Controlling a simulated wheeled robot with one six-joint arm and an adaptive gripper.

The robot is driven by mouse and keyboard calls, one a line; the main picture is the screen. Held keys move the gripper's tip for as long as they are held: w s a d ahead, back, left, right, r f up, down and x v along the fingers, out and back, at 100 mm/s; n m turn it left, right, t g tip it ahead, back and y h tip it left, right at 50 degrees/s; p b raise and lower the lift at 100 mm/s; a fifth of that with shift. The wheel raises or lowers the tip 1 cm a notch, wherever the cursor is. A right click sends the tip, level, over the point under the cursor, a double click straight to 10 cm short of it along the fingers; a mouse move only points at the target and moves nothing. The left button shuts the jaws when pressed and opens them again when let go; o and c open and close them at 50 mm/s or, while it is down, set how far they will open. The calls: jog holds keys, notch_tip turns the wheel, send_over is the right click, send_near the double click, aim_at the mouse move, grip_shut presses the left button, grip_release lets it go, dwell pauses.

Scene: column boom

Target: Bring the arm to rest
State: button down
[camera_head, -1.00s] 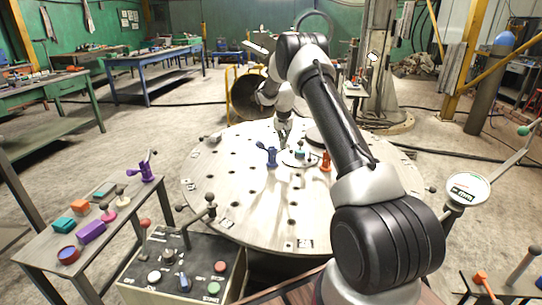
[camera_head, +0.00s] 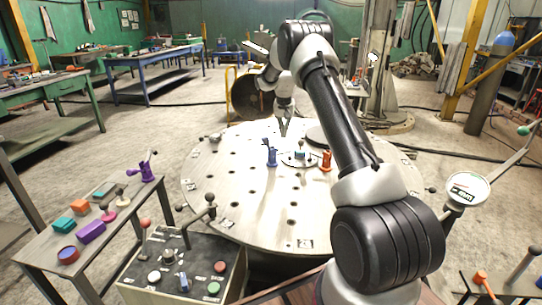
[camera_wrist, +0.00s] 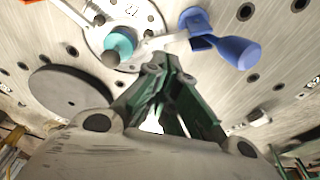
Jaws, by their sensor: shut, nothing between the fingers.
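My gripper (camera_head: 283,130) is above the far part of the round table (camera_head: 240,205) with holes in it. In the wrist view my gripper (camera_wrist: 162,65) has its green-grey fingers together with nothing between them. A blue clamp (camera_head: 271,156) stands on the table just in front of the gripper; its blue handle (camera_wrist: 238,50) shows at the right in the wrist view. A small disc (camera_head: 300,163) with a teal piece (camera_wrist: 119,42) sits beside it. An orange clamp (camera_head: 326,161) stands to the right of the disc. My arm hides part of the table's right side.
A control box (camera_head: 180,265) with knobs and a lever stands at the front. A side bench (camera_head: 50,250) at left holds several coloured blocks and a purple clamp (camera_head: 147,172). A dark disc (camera_wrist: 70,92) lies on the table.

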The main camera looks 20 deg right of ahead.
jog(key=shift+r, duration=0.6)
jog(key=s+a+f+n+g, duration=0.2)
jog(key=s+f, duration=0.2)
jog(key=s, duration=0.4)
jog(key=s+a+r+n+t, duration=0.1)
jog(key=s+a+r, duration=0.3)
jog(key=s+r, duration=0.4)
jog(key=s+a+r+n+t, duration=0.2)
jog(key=s+r, duration=0.6)
jog(key=s, duration=1.3)
jog(key=s+a+r+n+t+y, duration=0.1)
jog(key=s+a+r, duration=0.5)
jog(key=s, duration=0.9)
jog(key=shift+s+r+n+t, duration=0.15)
jog(key=shift+r+n+t, duration=0.2)
jog(key=shift+r, duration=0.8)
